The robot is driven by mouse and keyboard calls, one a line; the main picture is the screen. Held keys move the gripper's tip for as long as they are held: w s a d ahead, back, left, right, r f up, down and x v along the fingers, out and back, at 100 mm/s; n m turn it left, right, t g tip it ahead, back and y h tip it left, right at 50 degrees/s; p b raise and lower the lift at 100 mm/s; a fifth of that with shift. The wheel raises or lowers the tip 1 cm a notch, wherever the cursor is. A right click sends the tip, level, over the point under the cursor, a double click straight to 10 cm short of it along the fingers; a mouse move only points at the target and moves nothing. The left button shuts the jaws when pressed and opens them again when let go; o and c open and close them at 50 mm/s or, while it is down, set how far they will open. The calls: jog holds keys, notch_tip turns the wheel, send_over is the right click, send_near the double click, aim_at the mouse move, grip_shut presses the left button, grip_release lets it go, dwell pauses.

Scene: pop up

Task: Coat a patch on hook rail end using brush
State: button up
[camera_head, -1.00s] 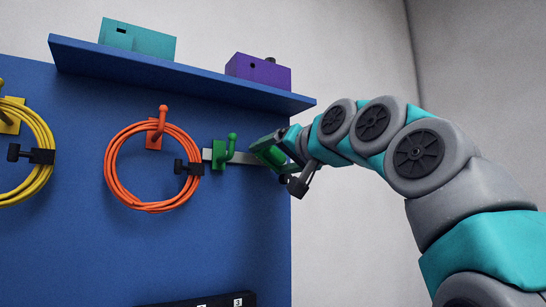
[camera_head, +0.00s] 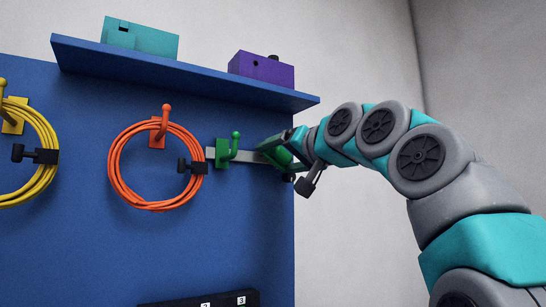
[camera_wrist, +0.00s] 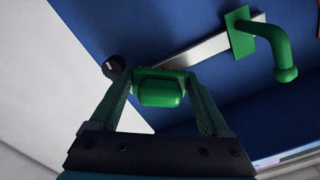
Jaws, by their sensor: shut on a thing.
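My gripper (camera_wrist: 163,90) is shut on a green block-like piece, which appears to be the brush (camera_wrist: 160,91). A jagged, bristle-like edge shows on its far side. The rail (camera_wrist: 210,45) is a pale metal strip on the blue board, and its end runs behind the brush in the wrist view. I cannot tell whether the brush touches it. A green hook (camera_wrist: 272,42) stands on the rail to the right. In the head view, my gripper (camera_head: 272,149) is at the right end of the rail (camera_head: 246,156), right of the green hook (camera_head: 228,150).
A blue shelf (camera_head: 180,75) carrying a teal box (camera_head: 140,41) and a purple box (camera_head: 261,70) is above. An orange cable coil (camera_head: 118,187) and yellow coil (camera_head: 43,183) hang left. A dark round piece (camera_wrist: 114,68) is beside the brush. Open space lies right of the board.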

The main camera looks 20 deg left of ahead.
aim_at(293, 160)
jog(key=shift+w+d, duration=0.7)
jog(key=shift+w, duration=0.1)
jog(key=shift+d, duration=0.2)
jog(key=shift+c, duration=0.6)
jog(key=shift+w+d+f, duration=0.1)
jog(key=shift+w+d, duration=0.25)
jog(key=shift+w, duration=0.2)
jog(key=shift+s+a, duration=0.5)
jog(key=shift+s, duration=0.15)
jog(key=shift+s+a+f, duration=0.15)
jog(key=shift+s+a, duration=0.75)
jog(key=shift+a, duration=0.05)
jog(key=shift+s+a+r, duration=0.2)
jog(key=shift+s, duration=0.3)
